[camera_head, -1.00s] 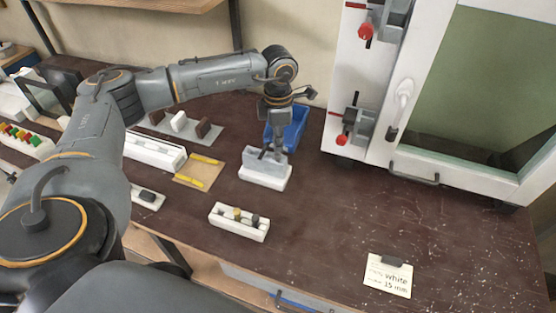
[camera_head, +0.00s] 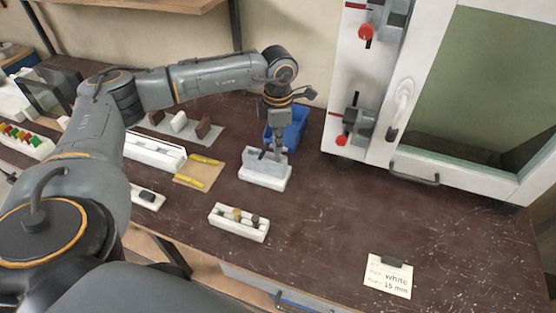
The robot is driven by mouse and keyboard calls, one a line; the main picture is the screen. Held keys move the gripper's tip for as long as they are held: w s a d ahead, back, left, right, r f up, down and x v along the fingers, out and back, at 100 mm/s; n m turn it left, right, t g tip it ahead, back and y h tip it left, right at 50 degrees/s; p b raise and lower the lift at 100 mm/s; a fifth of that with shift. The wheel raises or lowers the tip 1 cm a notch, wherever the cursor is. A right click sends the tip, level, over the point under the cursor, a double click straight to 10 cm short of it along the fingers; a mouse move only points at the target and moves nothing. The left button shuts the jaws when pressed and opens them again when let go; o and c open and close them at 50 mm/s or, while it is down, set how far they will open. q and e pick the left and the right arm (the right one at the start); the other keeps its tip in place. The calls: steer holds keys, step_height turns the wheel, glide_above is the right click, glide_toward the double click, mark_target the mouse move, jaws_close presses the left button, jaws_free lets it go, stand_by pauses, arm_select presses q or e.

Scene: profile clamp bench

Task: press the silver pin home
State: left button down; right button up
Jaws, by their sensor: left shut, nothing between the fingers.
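My left gripper (camera_head: 280,151) points down, shut and empty, with its fingertips at the right part of a grey block set on a white base (camera_head: 264,179). I cannot tell whether the fingertips touch the block. A small dark piece shows at the top of the block, left of the fingers. I cannot make out the silver pin for certain; it may be hidden by the fingers. A white pin holder (camera_head: 238,231) in front holds a brass-coloured pin (camera_head: 237,215) and a dark pin (camera_head: 255,220). My right gripper is not in view.
A blue bin (camera_head: 298,128) stands right behind the gripper. A tan mat with yellow strips (camera_head: 199,171) lies to the left. A white framed panel with red-tipped clamps (camera_head: 341,140) stands at the back right. A note card (camera_head: 388,281) lies front right; the bench between is clear.

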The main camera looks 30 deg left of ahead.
mark_target(278, 154)
arm_select(q)
steer(key=shift+f+b, duration=0.5)
steer(key=shift+f, duration=0.1)
steer(key=shift+f+b, duration=0.5)
steer(key=shift+f, duration=0.1)
stand_by(0.5)
steer(key=shift+r+p, duration=2.15)
steer(key=shift+r, duration=1.45)
steer(key=shift+f, duration=0.1)
